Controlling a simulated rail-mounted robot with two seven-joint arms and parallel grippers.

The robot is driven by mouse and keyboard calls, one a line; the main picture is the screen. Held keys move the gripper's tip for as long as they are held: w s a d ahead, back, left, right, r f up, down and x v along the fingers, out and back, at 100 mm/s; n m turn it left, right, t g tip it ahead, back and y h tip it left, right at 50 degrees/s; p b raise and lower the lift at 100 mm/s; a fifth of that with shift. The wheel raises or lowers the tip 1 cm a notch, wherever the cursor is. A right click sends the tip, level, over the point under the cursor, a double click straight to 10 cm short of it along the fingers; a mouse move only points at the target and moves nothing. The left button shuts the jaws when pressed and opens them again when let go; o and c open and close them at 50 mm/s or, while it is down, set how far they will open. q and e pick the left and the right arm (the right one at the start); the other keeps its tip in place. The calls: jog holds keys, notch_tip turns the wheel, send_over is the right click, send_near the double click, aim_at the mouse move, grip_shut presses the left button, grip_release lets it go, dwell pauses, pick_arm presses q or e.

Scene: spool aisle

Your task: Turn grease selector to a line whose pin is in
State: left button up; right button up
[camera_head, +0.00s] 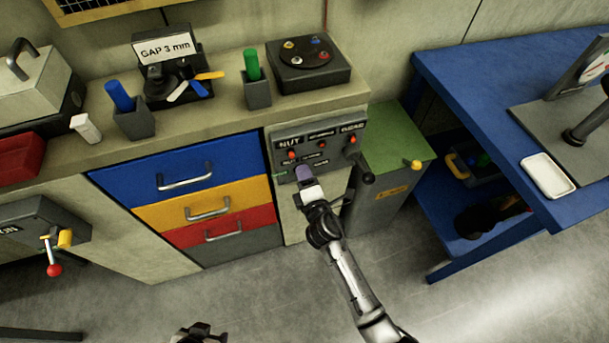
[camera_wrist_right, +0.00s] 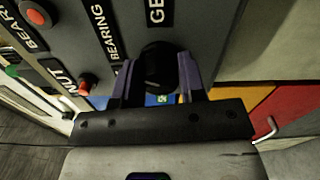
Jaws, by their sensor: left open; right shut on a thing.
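The grey grease panel (camera_head: 335,161) is on the cabinet front and carries labels, among them NUT. Red pins show at its left (camera_head: 292,155) and right (camera_head: 352,140). My right gripper (camera_head: 303,174) is at the panel's lower left. In the right wrist view, its purple fingers (camera_wrist_right: 158,82) are shut on a round black selector knob (camera_wrist_right: 158,66), beside labels reading BEARING and GE. Two red pins (camera_wrist_right: 87,84) (camera_wrist_right: 36,15) show there. The knob's pointer cannot be made out. My left gripper (camera_head: 200,333) is open and empty at the bottom edge, partly cut off.
Blue, yellow and red drawers (camera_head: 180,172) lie left of the panel. A green-topped grey bin (camera_head: 395,150) with a yellow knob stands to its right, then a blue bench (camera_head: 470,80). The counter above holds a GAP 3 mm sign (camera_head: 165,48). Floor in front is clear.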

jog(key=shift+m, duration=0.4)
dwell(0.3)
jog(key=o, duration=0.9)
jog(key=p+v, duration=0.3)
jog(key=v, duration=1.1)
jog(key=shift+p, duration=0.3)
jog(key=shift+w, duration=0.1)
